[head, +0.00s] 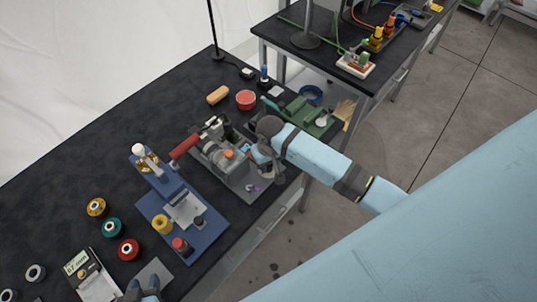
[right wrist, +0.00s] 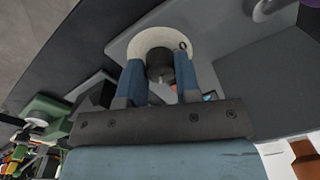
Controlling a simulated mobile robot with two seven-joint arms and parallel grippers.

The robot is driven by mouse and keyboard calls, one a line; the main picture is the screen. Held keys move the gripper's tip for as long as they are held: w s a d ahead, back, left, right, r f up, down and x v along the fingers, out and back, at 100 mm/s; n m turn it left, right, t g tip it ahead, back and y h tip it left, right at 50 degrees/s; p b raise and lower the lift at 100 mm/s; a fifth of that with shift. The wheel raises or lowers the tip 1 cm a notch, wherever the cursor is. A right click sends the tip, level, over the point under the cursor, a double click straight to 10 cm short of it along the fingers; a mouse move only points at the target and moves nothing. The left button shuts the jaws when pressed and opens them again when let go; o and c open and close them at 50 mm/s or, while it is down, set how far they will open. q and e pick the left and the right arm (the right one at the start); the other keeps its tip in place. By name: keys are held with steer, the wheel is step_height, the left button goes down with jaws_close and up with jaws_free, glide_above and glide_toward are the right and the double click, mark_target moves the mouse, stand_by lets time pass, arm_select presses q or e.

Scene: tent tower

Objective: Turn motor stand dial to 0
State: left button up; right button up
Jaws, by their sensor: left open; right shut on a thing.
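The motor stand (head: 240,178) is a grey unit near the table's front edge, with an orange part on top. In the right wrist view, the dial's dark knob (right wrist: 160,72) stands in front of a round pale plate (right wrist: 152,37) on a grey panel. My right gripper (right wrist: 160,62) has its two blue fingers on either side of the knob and is shut on it. The dial's markings are not readable. In the head view the right gripper (head: 258,155) is at the stand's right side and hides the dial. My left gripper (head: 142,285) is open at the bottom edge.
A blue fixture (head: 205,237) stands left of the motor stand, with a red-handled tool (head: 186,146) between them. A green device (head: 305,117) lies just beyond my right gripper. Several coloured spools, including a red one (head: 129,249), sit at the left. Bare tabletop (head: 75,170) lies at the back left.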

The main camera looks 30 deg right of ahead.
steer(key=n, duration=0.6)
steer(key=shift+n, duration=0.3)
arm_select(q)
steer(key=shift+s, duration=0.1)
arm_select(e)
steer(key=n, duration=0.6)
steer(key=shift+w, duration=0.1)
steer(key=n, duration=0.6)
steer(key=shift+n, duration=0.4)
steer(key=n, duration=0.5)
steer(key=shift+h, duration=0.3)
steer(key=shift+n, duration=0.3)
steer(key=o, duration=0.9)
steer(key=shift+r, duration=0.1)
